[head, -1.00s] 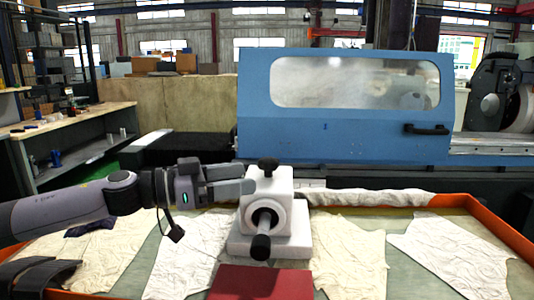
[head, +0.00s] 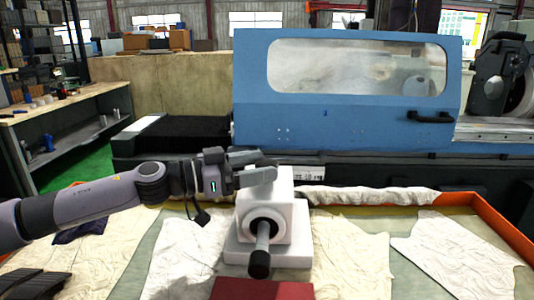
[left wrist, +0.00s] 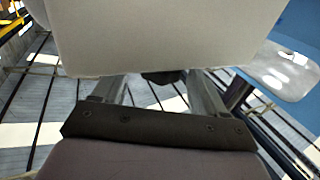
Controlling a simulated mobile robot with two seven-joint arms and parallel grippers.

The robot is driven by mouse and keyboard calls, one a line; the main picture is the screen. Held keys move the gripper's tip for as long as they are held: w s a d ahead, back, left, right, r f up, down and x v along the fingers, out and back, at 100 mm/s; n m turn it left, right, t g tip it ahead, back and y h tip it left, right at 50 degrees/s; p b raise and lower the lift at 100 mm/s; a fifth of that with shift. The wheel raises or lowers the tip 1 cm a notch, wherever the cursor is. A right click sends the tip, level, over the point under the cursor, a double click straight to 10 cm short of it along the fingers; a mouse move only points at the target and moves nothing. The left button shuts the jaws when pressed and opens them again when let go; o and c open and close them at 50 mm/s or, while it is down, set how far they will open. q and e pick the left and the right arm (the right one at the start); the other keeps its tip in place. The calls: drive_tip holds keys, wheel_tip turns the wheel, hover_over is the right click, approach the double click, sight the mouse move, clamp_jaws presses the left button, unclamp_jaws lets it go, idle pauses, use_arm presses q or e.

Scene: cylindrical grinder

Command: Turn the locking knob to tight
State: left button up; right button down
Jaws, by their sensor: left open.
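A white block-shaped fixture (head: 281,192) stands on a white base on the bench. A shaft with a black grip (head: 260,262) sticks out of its front. The dark locking knob on top of the block is mostly hidden by my left gripper (head: 262,172) in the head view. In the left wrist view a dark knob (left wrist: 163,77) shows between the open fingers of my left gripper (left wrist: 160,92), below the pale block (left wrist: 160,35). I cannot tell whether the fingers touch the knob. My right gripper is not in view.
Cream cloths (head: 455,255) lie on the bench, which has an orange rim (head: 500,228). A dark red pad (head: 262,290) lies in front of the fixture. The blue grinder cover (head: 345,110) stands behind it.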

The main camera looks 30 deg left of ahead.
use_arm(q)
drive_tip(key=shift+p+x, duration=0.35)
drive_tip(key=shift+x, duration=0.9)
drive_tip(key=c, duration=1)
drive_tip(key=shift+o, duration=0.2)
